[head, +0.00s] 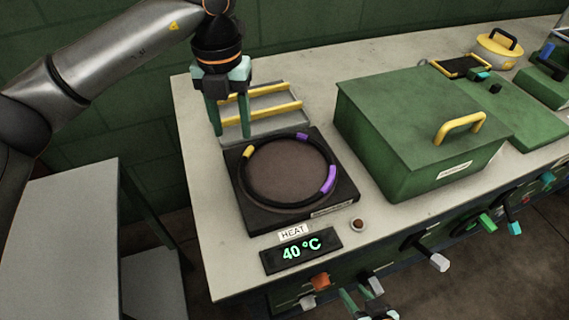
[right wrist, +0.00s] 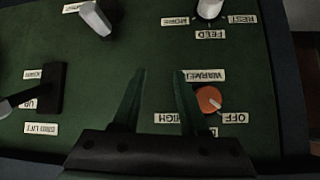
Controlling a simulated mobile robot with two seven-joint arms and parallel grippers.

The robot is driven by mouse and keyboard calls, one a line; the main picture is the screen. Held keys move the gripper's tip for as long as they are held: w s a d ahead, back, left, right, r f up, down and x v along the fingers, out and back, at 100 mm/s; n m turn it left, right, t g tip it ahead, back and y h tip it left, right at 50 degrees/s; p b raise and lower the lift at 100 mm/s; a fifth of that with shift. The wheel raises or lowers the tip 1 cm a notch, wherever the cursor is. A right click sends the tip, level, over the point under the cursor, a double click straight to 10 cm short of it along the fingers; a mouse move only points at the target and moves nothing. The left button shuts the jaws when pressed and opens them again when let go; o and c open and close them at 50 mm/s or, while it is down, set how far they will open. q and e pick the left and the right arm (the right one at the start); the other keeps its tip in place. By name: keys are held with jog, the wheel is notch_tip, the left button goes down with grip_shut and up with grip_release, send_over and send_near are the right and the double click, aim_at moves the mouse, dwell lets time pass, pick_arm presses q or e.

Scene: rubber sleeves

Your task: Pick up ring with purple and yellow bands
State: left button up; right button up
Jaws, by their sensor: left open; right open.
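A black ring (head: 247,178) with two purple bands and one yellow band lies flat on the dark round plate (head: 286,174) of a square black heater. My left gripper (head: 230,134) is open and empty, pointing down just behind and left of the ring, in front of a rack. It appears apart from the ring. My right gripper (head: 366,301) is low at the front panel, partly cut off by the head view's bottom edge. In the right wrist view the right gripper (right wrist: 160,75) is open and empty, beside an orange knob (right wrist: 208,99).
A rack with yellow bars (head: 262,106) stands behind the heater. A green box with a yellow handle (head: 459,127) stands to its right. A display (head: 301,250) reading 40 °C is in front. Knobs and levers (head: 432,258) stick out of the front panel.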

aim_at(242, 165)
pick_arm(q)
jog(key=f, duration=0.9)
jog(key=shift+w+d+f+p, duration=0.1)
jog(key=shift+d+f+p, duration=0.15)
jog(key=shift+f+p, duration=0.05)
grip_shut()
jog(key=shift+r, duration=0.1)
dwell(1.0)
